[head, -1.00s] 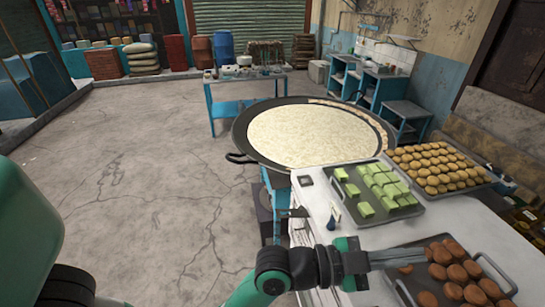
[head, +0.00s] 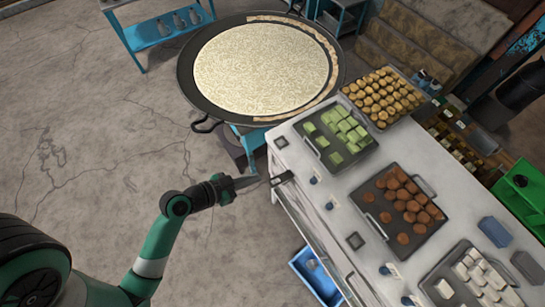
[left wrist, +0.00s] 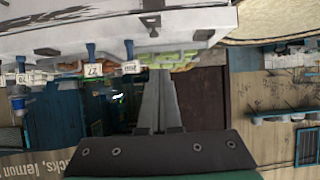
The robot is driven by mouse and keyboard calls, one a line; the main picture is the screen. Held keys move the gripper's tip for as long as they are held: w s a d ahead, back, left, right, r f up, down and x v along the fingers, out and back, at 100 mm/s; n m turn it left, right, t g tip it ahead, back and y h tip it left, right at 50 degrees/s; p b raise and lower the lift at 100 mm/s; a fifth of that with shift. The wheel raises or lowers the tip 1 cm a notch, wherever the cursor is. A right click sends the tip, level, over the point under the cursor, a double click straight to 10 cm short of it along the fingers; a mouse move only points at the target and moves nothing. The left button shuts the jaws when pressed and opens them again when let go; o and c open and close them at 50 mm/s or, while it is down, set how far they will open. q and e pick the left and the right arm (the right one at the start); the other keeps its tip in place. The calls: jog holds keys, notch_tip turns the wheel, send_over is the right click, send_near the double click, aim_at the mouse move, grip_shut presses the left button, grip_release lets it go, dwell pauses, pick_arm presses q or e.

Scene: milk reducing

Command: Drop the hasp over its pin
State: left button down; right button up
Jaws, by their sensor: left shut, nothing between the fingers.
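A dark flat strip, which looks like the hasp (head: 283,178), juts out at the left edge of the white counter in the head view. A dark strip (left wrist: 197,36) also shows at the counter's edge in the left wrist view, right of the fingers. My left gripper (head: 256,182) is shut and empty, its tips just left of the hasp; I cannot tell whether they touch it. The fingers (left wrist: 158,82) show pressed together in the left wrist view. I cannot make out the pin clearly. My right gripper is in neither view.
The white counter (head: 327,232) carries a tray of green sweets (head: 317,148), a tray of brown sweets (head: 368,207) and blue-topped tag holders (head: 329,205). A large pan (head: 200,88) stands behind. The floor (head: 90,130) to the left is clear.

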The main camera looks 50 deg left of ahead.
pick_arm(q)
jog(key=b, duration=0.3)
send_over(273, 178)
jog(key=w, duration=0.1)
notch_tip(273, 178, down, 5)
jog(key=shift+w+d+r, duration=0.1)
jog(key=shift+d, duration=0.05)
jog(key=f, duration=0.1)
jog(key=s+f, duration=0.1)
jog(key=shift+f, duration=0.35)
jog(key=shift+s+f, duration=0.15)
jog(key=shift+f, duration=0.45)
